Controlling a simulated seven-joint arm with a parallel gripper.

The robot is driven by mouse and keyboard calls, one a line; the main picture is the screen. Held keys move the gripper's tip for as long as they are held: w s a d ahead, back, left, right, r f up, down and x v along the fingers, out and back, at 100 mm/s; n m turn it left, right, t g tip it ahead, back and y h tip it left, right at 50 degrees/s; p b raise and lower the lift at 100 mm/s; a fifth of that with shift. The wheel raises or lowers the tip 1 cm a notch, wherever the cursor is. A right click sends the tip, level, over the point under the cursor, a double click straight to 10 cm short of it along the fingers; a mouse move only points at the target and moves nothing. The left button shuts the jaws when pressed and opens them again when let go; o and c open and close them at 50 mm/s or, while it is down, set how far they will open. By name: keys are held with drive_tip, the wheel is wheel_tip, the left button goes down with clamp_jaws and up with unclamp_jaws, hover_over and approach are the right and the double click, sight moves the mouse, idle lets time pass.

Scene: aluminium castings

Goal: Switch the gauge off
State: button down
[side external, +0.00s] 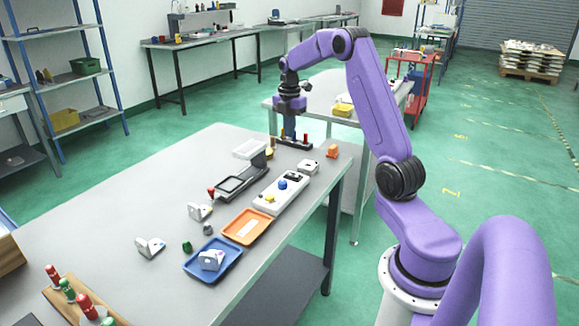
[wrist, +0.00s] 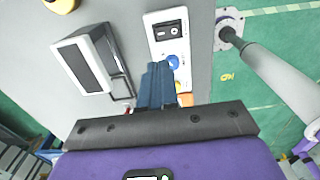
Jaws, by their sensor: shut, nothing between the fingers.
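A white control box (side external: 265,207) lies on the bench in the side view, with a black switch, a blue knob (side external: 282,184) and a yellow knob. In the wrist view the box's black rocker switch (wrist: 168,30) shows beyond the blue knob (wrist: 173,61). Its setting is too small to tell. Beside it stands a device with a white head (side external: 246,149) and a dark frame (side external: 240,183); its dark panel (wrist: 80,63) shows in the wrist view. I cannot tell which is the gauge. My gripper (side external: 291,130) is shut and empty, above the bench's far end; its fingers (wrist: 157,68) hide part of the box.
An orange tray (side external: 234,234) and a blue tray (side external: 198,273) lie in front of the box. The bench's left side is largely clear.

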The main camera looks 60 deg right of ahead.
sight(290, 173)
wheel_tip(290, 173, down, 14)
drive_tip(key=shift+r, duration=0.15)
idle(0.3)
idle(0.5)
drive_tip(key=shift+s, duration=0.15)
drive_tip(key=shift+s+r, duration=0.2)
drive_tip(key=shift+s, duration=0.4)
wheel_tip(290, 173, up, 14)
drive_tip(key=w, duration=0.2)
idle(0.5)
